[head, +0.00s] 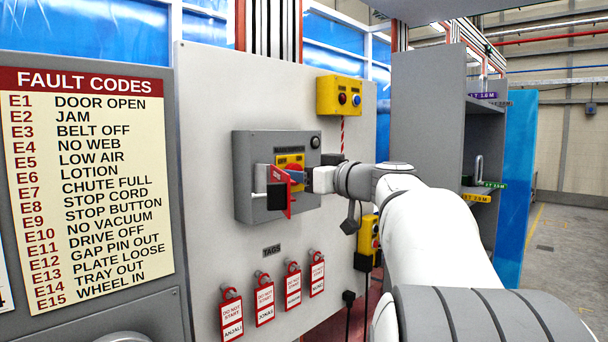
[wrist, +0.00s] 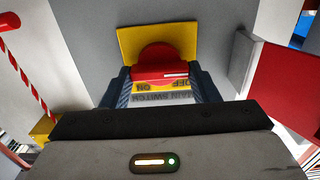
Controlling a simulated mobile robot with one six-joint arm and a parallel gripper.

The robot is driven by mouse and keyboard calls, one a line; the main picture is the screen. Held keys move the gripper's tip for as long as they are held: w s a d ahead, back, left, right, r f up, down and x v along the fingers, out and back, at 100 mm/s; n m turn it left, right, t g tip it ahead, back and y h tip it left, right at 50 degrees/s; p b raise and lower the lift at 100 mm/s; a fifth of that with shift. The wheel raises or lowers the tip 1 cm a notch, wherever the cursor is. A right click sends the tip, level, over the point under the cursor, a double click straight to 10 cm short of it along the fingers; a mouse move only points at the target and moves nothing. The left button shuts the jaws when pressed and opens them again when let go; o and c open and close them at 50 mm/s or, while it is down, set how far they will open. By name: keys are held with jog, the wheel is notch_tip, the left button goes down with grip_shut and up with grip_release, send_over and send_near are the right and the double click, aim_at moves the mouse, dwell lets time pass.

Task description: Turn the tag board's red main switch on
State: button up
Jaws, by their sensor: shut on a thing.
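The red main switch (head: 294,167) sits on a yellow plate (head: 283,159) on the front of a grey box (head: 248,150) on the tag board (head: 210,90). My gripper (head: 300,178) reaches it from the right. In the wrist view the red switch handle (wrist: 150,74) lies crosswise between the two blue-grey fingers of my gripper (wrist: 163,84), which is shut on it. A white mark shows on the handle. The upside-down words MAIN SWITCH, OFF and ON show beside it. I cannot tell which setting the handle points to.
A red panel (head: 281,192) sticks out from the grey box, left of my gripper. Several red-and-white tags (head: 265,303) hang below. A yellow button box (head: 340,96) is above right, with a red-and-white cord under it. A grey cabinet (head: 425,120) stands right of the board.

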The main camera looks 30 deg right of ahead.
jog(key=shift+f+m+b, duration=0.15)
jog(key=shift+m+b, duration=0.25)
jog(key=shift+b, duration=0.1)
jog(key=m+b, duration=0.2)
jog(key=m, duration=0.6)
jog(key=m+b, duration=0.2)
jog(key=m, duration=0.7)
jog(key=shift+w+d, duration=0.1)
jog(key=shift+d, duration=0.1)
jog(key=shift+f, duration=0.1)
jog(key=o, duration=1)
jog(key=shift+d, duration=0.1)
jog(key=b+v, duration=0.1)
jog(key=v, duration=0.6)
jog(key=shift+s, duration=0.35)
